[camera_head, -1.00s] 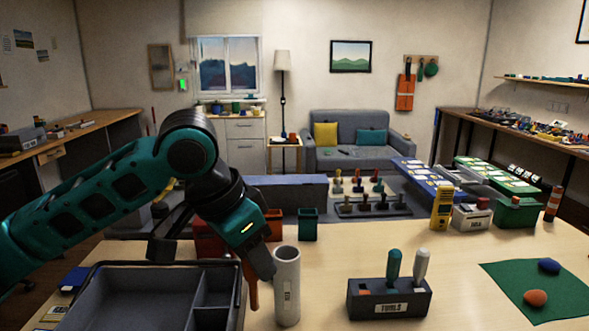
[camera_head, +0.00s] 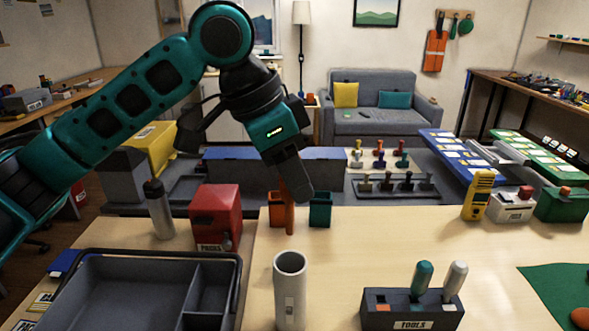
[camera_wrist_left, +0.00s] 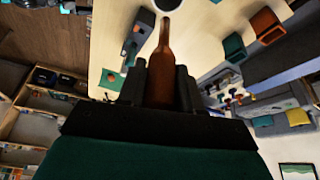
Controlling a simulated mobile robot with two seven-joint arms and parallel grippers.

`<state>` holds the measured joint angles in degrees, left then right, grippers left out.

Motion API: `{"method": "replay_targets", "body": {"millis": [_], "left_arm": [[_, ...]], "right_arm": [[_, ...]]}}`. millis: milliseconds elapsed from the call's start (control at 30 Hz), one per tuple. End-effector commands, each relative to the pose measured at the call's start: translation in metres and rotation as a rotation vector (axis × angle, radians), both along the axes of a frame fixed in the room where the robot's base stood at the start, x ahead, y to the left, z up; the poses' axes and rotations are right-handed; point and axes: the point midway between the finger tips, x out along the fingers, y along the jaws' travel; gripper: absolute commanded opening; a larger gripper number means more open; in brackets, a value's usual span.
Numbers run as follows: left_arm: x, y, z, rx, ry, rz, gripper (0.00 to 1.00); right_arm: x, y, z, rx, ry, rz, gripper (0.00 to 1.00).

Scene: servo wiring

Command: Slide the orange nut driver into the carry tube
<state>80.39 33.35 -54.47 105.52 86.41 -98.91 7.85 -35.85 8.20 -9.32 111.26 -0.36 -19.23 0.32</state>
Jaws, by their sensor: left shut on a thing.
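The orange nut driver (camera_head: 290,217) hangs upright from my left gripper (camera_head: 294,185), its lower end pointing down. In the left wrist view the driver (camera_wrist_left: 161,62) sits between the two dark fingers (camera_wrist_left: 160,85), which are shut on it. The carry tube (camera_head: 290,298) is a pale grey, open-topped cylinder standing upright on the table. In the head view the driver's lower end appears just above the tube's mouth, apart from it; the depth between them is hard to tell. My right gripper is not in view.
A grey tray (camera_head: 150,256) lies left of the tube. A tool block (camera_head: 412,310) holding a teal and a white driver stands to the right. A red box (camera_head: 215,215), a bottle (camera_head: 159,208) and small orange and teal bins (camera_head: 320,212) stand behind.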

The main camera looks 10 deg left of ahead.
Motion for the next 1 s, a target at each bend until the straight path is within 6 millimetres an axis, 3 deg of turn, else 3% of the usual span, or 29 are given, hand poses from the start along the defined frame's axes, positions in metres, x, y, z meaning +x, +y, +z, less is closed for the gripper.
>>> {"method": "replay_targets", "body": {"millis": [267,1000], "left_arm": [[0.000,0.001,-0.003,-0.001,0.000,-0.001,0.03],[0.000,0.001,-0.046,-0.001,0.000,0.000,0.03]], "right_arm": [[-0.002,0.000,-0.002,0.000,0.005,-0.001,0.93],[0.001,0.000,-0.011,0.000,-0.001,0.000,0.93]]}}
